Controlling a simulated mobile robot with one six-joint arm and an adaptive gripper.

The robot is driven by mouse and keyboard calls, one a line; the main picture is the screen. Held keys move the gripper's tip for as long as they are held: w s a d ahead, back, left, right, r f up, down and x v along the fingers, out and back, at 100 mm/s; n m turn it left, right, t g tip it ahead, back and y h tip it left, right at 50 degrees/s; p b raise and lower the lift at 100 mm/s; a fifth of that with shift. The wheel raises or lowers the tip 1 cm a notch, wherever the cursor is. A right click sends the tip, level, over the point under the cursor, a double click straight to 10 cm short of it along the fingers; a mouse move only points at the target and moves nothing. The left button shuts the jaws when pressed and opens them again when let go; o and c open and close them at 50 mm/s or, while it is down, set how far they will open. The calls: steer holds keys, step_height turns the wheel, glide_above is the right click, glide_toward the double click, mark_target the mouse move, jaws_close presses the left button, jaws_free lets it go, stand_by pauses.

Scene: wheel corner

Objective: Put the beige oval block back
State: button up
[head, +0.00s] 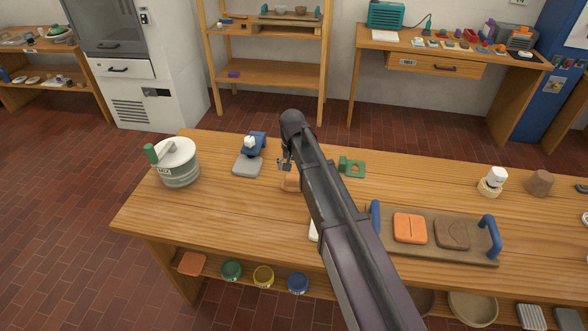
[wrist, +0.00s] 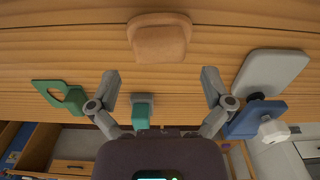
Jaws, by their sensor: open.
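A tan, rounded block (wrist: 160,38) lies on the wooden bench beyond my fingertips in the wrist view. In the head view this tan block (head: 290,182) is partly hidden by my arm. It is the nearest match to the beige oval block, but I cannot tell its full outline. My gripper (wrist: 160,80) is open with its fingers wide apart and nothing held. In the head view my gripper (head: 284,163) is small and partly covered, beside the tan block. The tray (head: 450,252) at right holds an orange block (head: 410,228) and a brown block (head: 453,232).
A blue clamp-like thing (head: 253,143) and a grey slab (head: 247,165) stand left of my gripper. A green part (head: 352,166) is to the right. A teal block (wrist: 142,108) shows between my fingers.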

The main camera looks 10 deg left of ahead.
mark_target(293, 176)
step_height(293, 176, up, 9)
steer(key=p, duration=0.8)
steer(key=shift+r+p, duration=0.15)
steer(key=shift+p, duration=0.15)
stand_by(0.6)
steer(key=s+d, duration=0.9)
steer(key=d, duration=0.4)
steer(key=s+d, duration=0.9)
steer(key=d, duration=0.3)
steer(key=shift+s+d, duration=0.3)
steer(key=shift+d, duration=0.1)
